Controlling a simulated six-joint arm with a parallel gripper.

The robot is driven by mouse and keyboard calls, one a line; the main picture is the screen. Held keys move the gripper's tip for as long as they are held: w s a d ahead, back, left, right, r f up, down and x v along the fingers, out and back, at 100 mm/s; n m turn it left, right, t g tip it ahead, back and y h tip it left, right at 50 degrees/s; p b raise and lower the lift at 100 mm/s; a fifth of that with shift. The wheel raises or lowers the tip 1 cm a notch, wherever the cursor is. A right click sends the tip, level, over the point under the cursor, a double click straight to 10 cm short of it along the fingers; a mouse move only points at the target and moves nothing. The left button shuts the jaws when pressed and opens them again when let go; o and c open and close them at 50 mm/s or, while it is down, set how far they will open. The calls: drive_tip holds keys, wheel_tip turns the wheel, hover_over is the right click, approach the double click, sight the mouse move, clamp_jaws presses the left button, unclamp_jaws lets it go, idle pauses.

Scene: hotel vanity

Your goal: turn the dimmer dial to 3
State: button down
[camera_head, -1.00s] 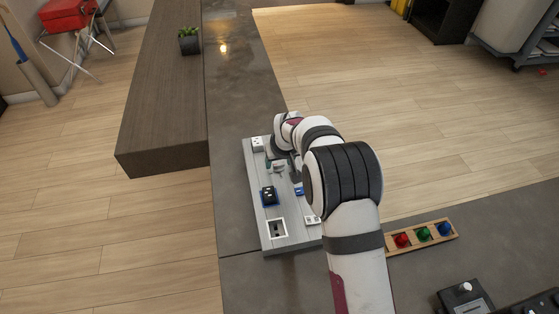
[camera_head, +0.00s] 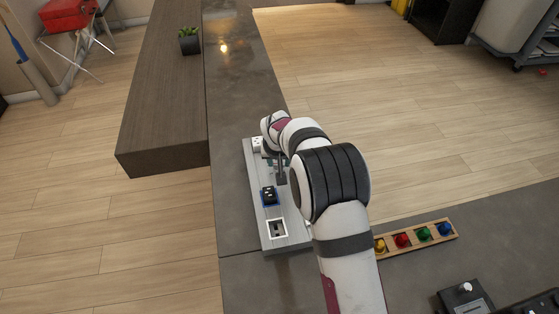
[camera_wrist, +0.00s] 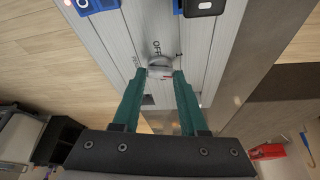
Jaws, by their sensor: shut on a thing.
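The dimmer dial (camera_wrist: 160,67) is a small light-grey round knob on the grey panel (camera_wrist: 130,30), seen in the wrist view. An "OFF" mark is printed beside it, with a small mark to its right and faint lettering to its left. The dial's exact setting is not readable. My gripper (camera_wrist: 159,78) has its two green fingers on either side of the dial, shut on it at the tips. In the head view my gripper (camera_head: 278,172) is over the panel (camera_head: 290,237), and my arm hides the dial.
On the panel are a blue-based dark switch (camera_head: 268,195), a white-framed rocker (camera_head: 277,229) and a white socket (camera_head: 257,144). A wooden strip with several coloured knobs (camera_head: 402,240) lies at right on the counter. The counter (camera_head: 235,90) beyond the panel is clear.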

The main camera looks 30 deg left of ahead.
drive_tip(key=m, duration=0.2)
drive_tip(key=m+h, duration=0.1)
drive_tip(key=m, duration=0.1)
drive_tip(key=m+h, duration=0.1)
drive_tip(key=m, duration=0.1)
drive_tip(key=shift+s+a+t, duration=0.1)
drive_tip(key=shift+a+t, duration=0.2)
drive_tip(key=shift+a, duration=0.05)
drive_tip(key=m+h, duration=0.1)
drive_tip(key=m, duration=0.2)
drive_tip(key=m+h, duration=0.1)
drive_tip(key=m, duration=0.2)
drive_tip(key=shift+a+g, duration=0.2)
drive_tip(key=shift+g, duration=0.2)
drive_tip(key=shift+h, duration=0.3)
drive_tip(key=shift+c, duration=2.2)
unclamp_jaws()
drive_tip(key=shift+m, duration=0.3)
drive_tip(key=v, duration=1.2)
